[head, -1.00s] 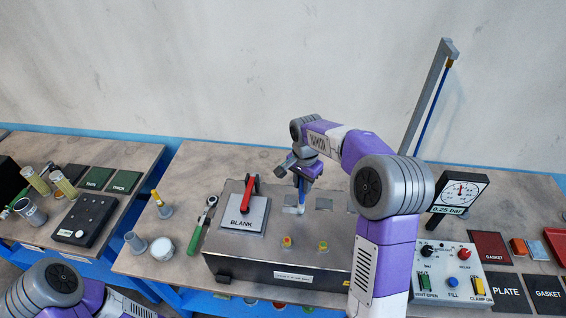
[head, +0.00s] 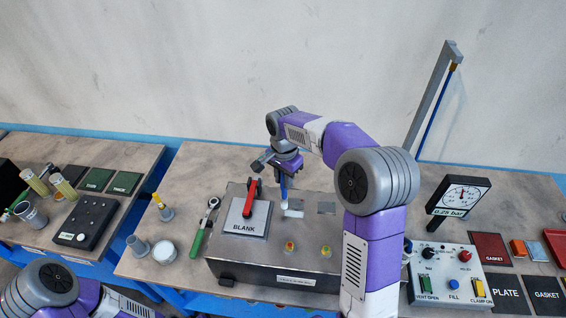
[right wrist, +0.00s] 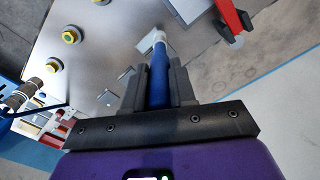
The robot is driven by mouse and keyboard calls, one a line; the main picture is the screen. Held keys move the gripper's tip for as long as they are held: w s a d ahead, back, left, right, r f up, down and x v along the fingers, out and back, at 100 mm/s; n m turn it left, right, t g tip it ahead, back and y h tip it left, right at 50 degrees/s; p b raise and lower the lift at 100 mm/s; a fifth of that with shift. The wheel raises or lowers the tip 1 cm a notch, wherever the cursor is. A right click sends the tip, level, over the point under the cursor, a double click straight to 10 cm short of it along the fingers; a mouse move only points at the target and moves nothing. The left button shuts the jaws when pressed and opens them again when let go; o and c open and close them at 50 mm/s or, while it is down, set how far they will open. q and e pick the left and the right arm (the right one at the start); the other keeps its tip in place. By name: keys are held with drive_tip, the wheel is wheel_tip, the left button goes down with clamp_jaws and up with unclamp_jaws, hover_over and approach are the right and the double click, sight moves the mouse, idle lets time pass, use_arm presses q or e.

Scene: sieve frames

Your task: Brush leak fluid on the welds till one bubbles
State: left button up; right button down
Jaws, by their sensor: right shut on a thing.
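My right gripper (head: 284,172) is shut on a brush with a blue handle (right wrist: 159,78) and a pale tip (right wrist: 151,41). In the head view the brush (head: 284,190) points down over the top of the grey metal box (head: 275,258), just right of the BLANK plate (head: 240,227). The tip is at or just above the box top; contact cannot be told. Small grey plates (head: 326,208) stand on the box top near it. I see no bubbles. A gauge (head: 462,194) reads 0.25 bar. My left arm shows at the lower left, its gripper out of frame.
A red-handled clamp (head: 252,197) stands on the BLANK plate. A control panel (head: 449,275) with a FILL button is at right, near a tall post (head: 432,95).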

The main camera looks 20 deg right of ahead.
drive_tip(key=shift+w+r+p, duration=0.2)
drive_tip(key=shift+r+p, duration=0.3)
drive_tip(key=shift+r, duration=0.7)
drive_tip(key=shift+s+r, duration=0.1)
drive_tip(key=shift+r, duration=0.9)
